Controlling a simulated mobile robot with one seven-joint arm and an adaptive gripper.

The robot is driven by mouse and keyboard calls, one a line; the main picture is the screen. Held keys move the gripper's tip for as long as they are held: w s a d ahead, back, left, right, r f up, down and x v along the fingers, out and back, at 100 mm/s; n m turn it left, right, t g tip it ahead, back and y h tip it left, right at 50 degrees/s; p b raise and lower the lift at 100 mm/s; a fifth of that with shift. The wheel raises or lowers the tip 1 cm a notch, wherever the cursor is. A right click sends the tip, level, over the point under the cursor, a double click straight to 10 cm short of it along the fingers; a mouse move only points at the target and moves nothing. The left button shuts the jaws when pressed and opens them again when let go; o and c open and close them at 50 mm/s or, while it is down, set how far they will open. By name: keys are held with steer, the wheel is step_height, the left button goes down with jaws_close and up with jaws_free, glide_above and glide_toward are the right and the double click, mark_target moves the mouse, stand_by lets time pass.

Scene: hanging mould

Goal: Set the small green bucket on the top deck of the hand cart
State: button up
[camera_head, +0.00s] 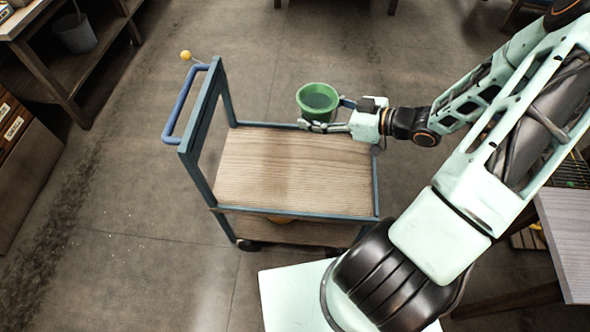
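The small green bucket (316,98) is upright at the far edge of the hand cart (290,172) in the head view, with its open top facing up. My gripper (326,116) comes in from the right with its fingers around the bucket's side, and it looks shut on it. The near finger hides the bucket's lower part. The bucket appears above or just past the far rim of the wooden top deck; its exact height cannot be told. The top deck is bare.
The cart's blue handle (184,102) rises at the left, with a yellow ball (186,55) near it. A lower deck (290,231) lies beneath. A shelf with a grey bucket (75,33) stands far left, and a table (567,232) at right. Floor left of the cart is clear.

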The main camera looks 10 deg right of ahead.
steer(key=s+d+f+m+t+h+b, duration=0.25)
steer(key=d+f+b, duration=0.45)
steer(key=f+b, duration=0.45)
steer(key=s+d+f+m+t+h+b, duration=0.2)
steer(key=s+d+f+m+h+b, duration=0.15)
steer(key=d+f+b, duration=0.65)
steer(key=b, duration=0.7)
glide_above(336, 164)
steer(key=f, duration=1)
steer(key=shift+s+f, duration=0.15)
steer(key=shift+s, duration=0.25)
steer(key=shift+w+f, duration=0.25)
steer(key=shift+f, duration=0.05)
steer(key=shift+w+f+b, duration=0.1)
steer(key=shift+f+b, duration=0.35)
steer(key=shift+f, duration=1.1)
